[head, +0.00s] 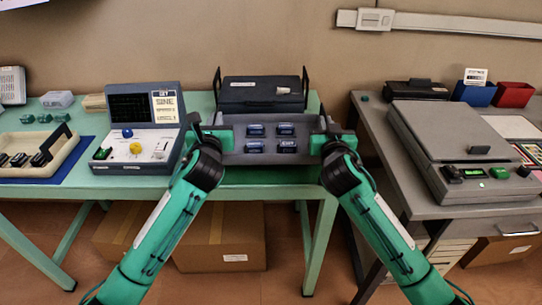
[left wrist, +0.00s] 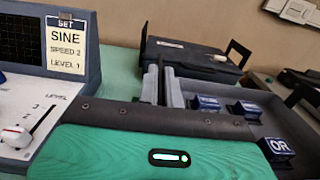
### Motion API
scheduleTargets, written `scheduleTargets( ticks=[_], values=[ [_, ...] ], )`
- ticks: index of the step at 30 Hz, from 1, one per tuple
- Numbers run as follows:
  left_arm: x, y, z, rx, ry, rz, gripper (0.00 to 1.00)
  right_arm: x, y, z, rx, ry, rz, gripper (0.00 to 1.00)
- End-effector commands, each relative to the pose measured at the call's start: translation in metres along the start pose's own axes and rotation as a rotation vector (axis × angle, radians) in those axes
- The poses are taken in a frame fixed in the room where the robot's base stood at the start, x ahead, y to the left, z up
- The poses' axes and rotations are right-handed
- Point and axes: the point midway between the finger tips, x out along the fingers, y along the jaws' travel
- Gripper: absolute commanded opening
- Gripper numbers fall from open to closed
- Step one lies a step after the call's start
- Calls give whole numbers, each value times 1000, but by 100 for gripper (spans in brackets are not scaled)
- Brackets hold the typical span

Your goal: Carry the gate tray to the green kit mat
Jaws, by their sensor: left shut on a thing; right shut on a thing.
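The gate tray (head: 271,139) is grey and holds several dark blue blocks; it is level in front of me at the green table. In the left wrist view the tray (left wrist: 292,112) shows at the right, with one block (left wrist: 277,148) marked OR. My left gripper (head: 205,132) is shut on the tray's left side, and its fingers (left wrist: 163,85) show in the left wrist view. My right gripper (head: 330,135) is shut on the tray's right side. I cannot tell whether the tray touches the table. I cannot make out a green kit mat.
A signal device (head: 140,130) stands close left of the tray. A dark case (head: 262,95) with upright handles stands behind it. A cream tray (head: 62,158) lies on a blue mat (head: 75,172) at far left. A grey table with a flat lidded machine (head: 450,135) stands right, past a gap.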

Motion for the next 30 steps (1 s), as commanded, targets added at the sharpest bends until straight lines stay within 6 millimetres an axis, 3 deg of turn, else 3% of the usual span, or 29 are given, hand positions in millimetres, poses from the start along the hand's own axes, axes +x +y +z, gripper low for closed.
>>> scheduleTargets(
  ticks=[30],
  values=[
    [0,0,-42,0,-2,0,0,0,0,42,0,2,0,0]
  ],
)
